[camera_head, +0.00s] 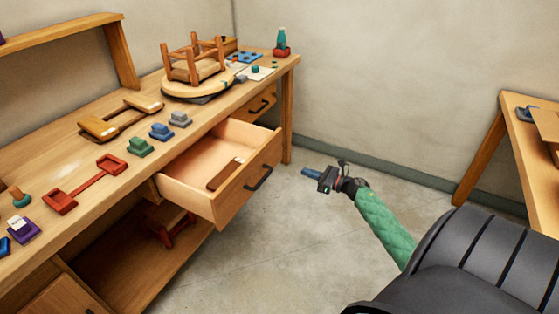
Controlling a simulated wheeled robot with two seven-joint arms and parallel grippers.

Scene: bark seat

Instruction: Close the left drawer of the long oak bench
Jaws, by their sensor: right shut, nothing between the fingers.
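The long oak bench (75,187) runs along the wall on the left. One of its drawers (235,198) is pulled well out, with a dark handle (258,178) on its front and a flat brown piece (224,174) inside. Another drawer (262,103), farther along the bench, looks shut. My right gripper (309,172) is shut and empty. It is over the floor, to the right of the open drawer's front and apart from it. My left gripper is not in view.
A reddish wooden item (172,228) lies on the shelf beneath. Another table (490,140) stands at right. The floor (265,250) before the drawer is clear.

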